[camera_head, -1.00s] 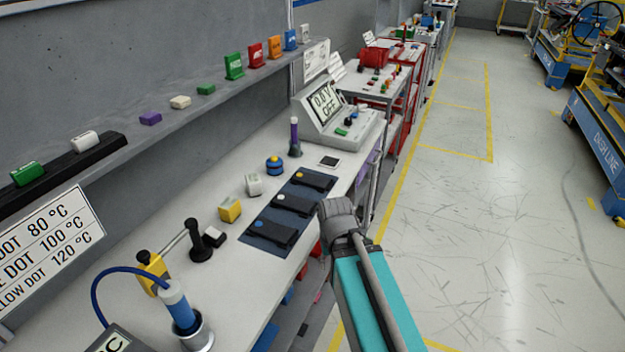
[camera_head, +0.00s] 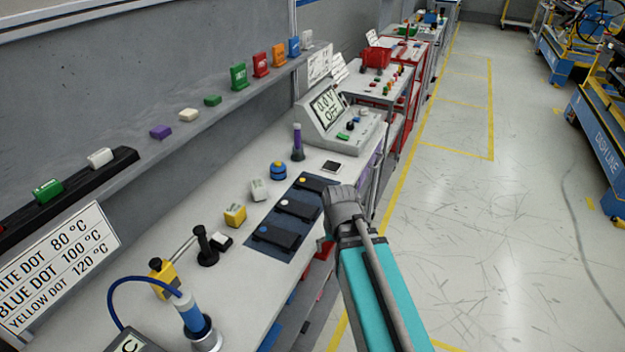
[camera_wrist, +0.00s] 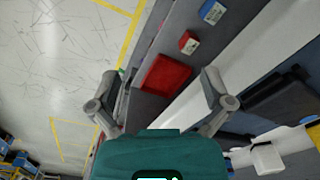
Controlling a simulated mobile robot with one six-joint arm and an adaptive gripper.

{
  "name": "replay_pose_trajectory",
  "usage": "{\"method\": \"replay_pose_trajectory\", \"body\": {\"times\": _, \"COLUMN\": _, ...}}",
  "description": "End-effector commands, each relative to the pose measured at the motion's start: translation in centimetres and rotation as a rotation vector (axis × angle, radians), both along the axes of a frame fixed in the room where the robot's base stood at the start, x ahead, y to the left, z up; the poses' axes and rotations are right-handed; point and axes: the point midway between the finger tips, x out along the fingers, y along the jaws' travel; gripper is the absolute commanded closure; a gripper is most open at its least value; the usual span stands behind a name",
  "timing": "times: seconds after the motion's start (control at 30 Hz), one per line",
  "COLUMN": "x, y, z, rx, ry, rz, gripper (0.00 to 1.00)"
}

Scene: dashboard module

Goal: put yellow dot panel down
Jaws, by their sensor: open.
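Three black panels lie side by side on a dark blue mat (camera_head: 256,249) on the bench: the yellow dot panel (camera_head: 318,186) at the far end, the white dot panel (camera_head: 302,210) in the middle and the blue dot panel (camera_head: 282,238) nearest. My gripper (camera_wrist: 162,88) is open and empty, its two fingers wide apart in the wrist view. In the head view its wrist hangs by the bench's front edge, right of the panels; its fingertips are mostly hidden there. Black panels also show at the right of the wrist view.
A red bin (camera_wrist: 165,75) lies below, between my fingers in the wrist view. A yellow block (camera_head: 235,216), a white block (camera_head: 258,190) and a blue round button (camera_head: 278,170) stand behind the mat. A meter (camera_head: 335,118) stands beyond. The floor aisle is clear.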

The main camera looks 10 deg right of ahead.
Motion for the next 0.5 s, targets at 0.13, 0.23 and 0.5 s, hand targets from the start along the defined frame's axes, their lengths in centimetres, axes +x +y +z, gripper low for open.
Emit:
{"method": "replay_pose_trajectory", "body": {"times": 0.13, "x": 2.2, "y": -0.1, "z": 1.5, "rx": 0.028, "ry": -0.01, "rz": -0.149, "gripper": 0.0}}
{"method": "replay_pose_trajectory", "body": {"times": 0.23, "x": 3.6, "y": -0.2, "z": 2.3, "rx": 0.053, "ry": -0.013, "rz": -0.27, "gripper": 0.0}}
{"method": "replay_pose_trajectory", "body": {"times": 0.5, "x": 8.5, "y": -0.5, "z": 5.0, "rx": 0.137, "ry": -0.011, "rz": -0.672, "gripper": 0.0}}
